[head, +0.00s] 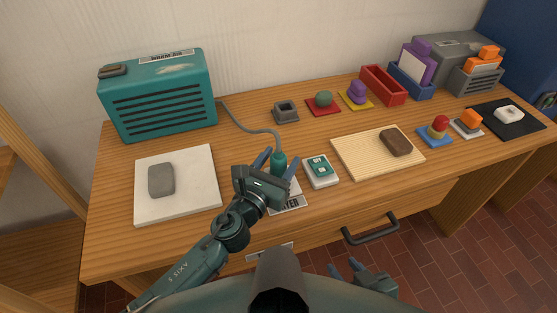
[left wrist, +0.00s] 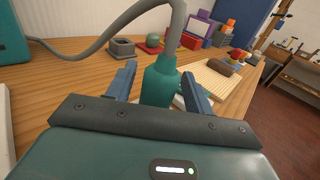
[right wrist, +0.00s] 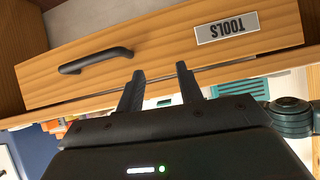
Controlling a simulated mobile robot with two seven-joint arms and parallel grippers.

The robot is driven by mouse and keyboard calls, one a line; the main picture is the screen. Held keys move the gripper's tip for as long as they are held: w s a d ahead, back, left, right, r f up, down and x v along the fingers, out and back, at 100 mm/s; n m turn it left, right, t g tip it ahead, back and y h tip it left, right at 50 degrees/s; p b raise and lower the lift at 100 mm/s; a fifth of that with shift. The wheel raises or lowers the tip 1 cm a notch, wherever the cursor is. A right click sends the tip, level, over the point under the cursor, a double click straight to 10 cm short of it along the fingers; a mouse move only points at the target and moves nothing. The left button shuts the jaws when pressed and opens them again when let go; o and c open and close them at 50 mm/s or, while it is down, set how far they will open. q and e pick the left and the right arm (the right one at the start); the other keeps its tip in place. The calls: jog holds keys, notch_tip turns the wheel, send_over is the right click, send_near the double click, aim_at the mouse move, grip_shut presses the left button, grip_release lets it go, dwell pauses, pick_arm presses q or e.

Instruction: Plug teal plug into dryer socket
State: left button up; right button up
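The teal plug (head: 278,162) stands upright on the table, with a grey cable rising from its top. My left gripper (head: 277,163) is open around it; the left wrist view shows the plug (left wrist: 159,82) between the two fingers, with small gaps on both sides. A white box with a teal face (head: 320,171) lies just right of the gripper and looks like the dryer socket; its openings are too small to make out. My right gripper (head: 345,267) is open and empty in front of the drawer, low down; its fingers show in the right wrist view (right wrist: 159,78).
The teal heater-like unit (head: 160,95) stands at the back left, with the cable (head: 245,128) running from it. A white board with a grey block (head: 161,180) lies left. A wooden board (head: 360,157) lies right of the socket. A drawer handle (head: 371,229) sticks out in front.

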pick_arm(q)
jog(key=shift+o, duration=0.5)
pick_arm(e)
jog(key=shift+f, duration=0.1)
pick_arm(q)
jog(key=shift+s+a+f, duration=0.1)
jog(key=shift+s+f, duration=0.05)
jog(key=shift+s, duration=0.1)
jog(key=b+v, duration=0.1)
jog(key=v, duration=1.1)
jog(key=shift+b, duration=0.3)
jog(key=shift+s+a, duration=0.15)
jog(key=shift+s, duration=0.15)
pick_arm(e)
jog(key=shift+w+a+r+t+y, duration=0.2)
jog(key=shift+a+r+t+y, duration=0.15)
jog(key=shift+a, duration=0.3)
